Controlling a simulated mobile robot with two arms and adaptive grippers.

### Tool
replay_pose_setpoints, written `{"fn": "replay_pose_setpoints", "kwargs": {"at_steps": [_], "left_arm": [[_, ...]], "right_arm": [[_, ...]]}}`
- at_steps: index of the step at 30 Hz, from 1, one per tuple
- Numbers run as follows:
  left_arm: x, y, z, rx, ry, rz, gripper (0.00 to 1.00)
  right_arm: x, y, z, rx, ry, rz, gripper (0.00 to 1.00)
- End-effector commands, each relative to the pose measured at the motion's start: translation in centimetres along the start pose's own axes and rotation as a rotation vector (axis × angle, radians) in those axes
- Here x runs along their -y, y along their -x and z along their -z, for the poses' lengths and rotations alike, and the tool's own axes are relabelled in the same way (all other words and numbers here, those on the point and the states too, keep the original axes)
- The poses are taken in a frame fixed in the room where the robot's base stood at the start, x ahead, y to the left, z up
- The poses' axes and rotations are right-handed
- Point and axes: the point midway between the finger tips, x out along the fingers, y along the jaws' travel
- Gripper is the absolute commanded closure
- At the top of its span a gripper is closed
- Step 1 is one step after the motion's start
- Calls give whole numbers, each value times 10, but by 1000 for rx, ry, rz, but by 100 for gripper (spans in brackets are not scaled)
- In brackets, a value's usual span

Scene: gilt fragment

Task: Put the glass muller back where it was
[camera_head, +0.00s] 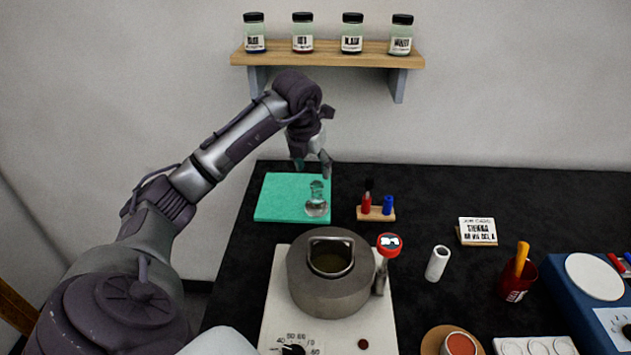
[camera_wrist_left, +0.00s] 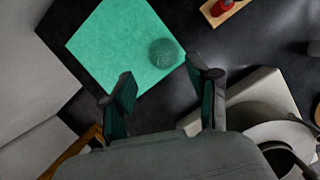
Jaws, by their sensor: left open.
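The clear glass muller (camera_head: 317,200) stands upright on the right part of the green mat (camera_head: 277,198). In the left wrist view the muller (camera_wrist_left: 163,53) shows from above as a round glass shape on the green mat (camera_wrist_left: 110,45), near its corner. My left gripper (camera_head: 312,165) is open and empty, above and behind the muller in the head view, apart from it. In the left wrist view its two fingers (camera_wrist_left: 160,100) are spread, with the muller beyond them. My right gripper is not in view.
A grey pot (camera_head: 330,285) stands on a white hot plate (camera_head: 275,308) in front of the mat. A small wooden rack (camera_head: 376,215) with red and blue items is right of the mat. A wall shelf (camera_head: 328,58) holds several jars. Black table is clear at the back right.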

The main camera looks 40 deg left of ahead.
Motion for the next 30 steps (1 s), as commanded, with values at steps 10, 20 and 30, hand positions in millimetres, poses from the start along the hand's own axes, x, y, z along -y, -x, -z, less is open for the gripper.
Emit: {"fn": "replay_pose_setpoints", "kwargs": {"at_steps": [10,20,30], "left_arm": [[0,44,0,0,0,-1,40],[0,46,0,-1,0,0,40],[0,46,0,-1,0,0,40]], "right_arm": [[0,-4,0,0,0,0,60],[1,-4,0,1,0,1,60],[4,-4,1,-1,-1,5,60]]}}
